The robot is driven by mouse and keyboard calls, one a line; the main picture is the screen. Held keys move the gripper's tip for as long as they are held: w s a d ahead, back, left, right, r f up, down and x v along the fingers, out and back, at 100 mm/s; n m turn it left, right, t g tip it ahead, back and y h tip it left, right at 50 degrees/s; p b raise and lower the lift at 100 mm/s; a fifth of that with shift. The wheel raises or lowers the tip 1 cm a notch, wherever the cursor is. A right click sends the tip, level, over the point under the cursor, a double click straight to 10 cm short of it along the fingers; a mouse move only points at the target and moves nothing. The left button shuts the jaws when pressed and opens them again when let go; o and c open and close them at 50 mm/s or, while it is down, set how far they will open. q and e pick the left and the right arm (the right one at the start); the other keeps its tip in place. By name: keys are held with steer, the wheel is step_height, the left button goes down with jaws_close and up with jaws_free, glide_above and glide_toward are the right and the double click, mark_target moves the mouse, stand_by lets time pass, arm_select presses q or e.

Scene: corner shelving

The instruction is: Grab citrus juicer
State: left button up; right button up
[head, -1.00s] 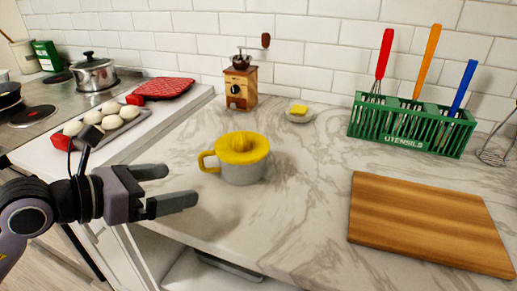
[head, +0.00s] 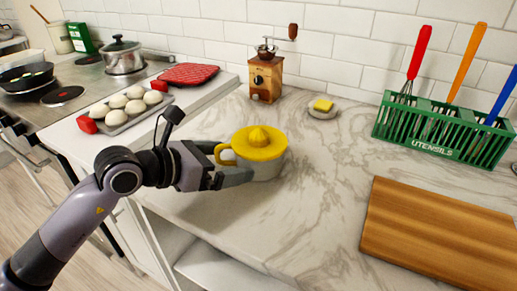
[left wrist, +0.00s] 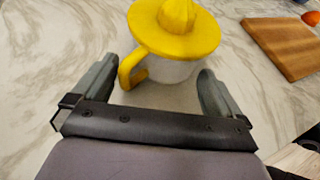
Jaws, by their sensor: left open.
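The citrus juicer (head: 259,143) has a yellow reamer top and handle and a grey-white cup. It stands upright on the marble counter, and its handle points left toward my left gripper. My left gripper (head: 236,178) is open at the juicer's handle side. In the left wrist view the juicer (left wrist: 176,28) is just beyond the two fingers, with its handle between them. The left gripper (left wrist: 157,85) shows no closed contact on it. In the head view the far finger is partly hidden by the handle and gripper body. My right gripper is not in view.
A wooden cutting board (head: 440,232) lies to the right. A tray of buns (head: 125,108) and the stove are at left. Counter in front of the juicer is clear.

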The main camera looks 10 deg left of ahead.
arm_select(q)
steer(key=shift+w+d+f, duration=0.1)
steer(key=shift+w+d, duration=0.05)
steer(key=shift+d, duration=0.05)
jaws_close()
steer(key=shift+r, duration=0.2)
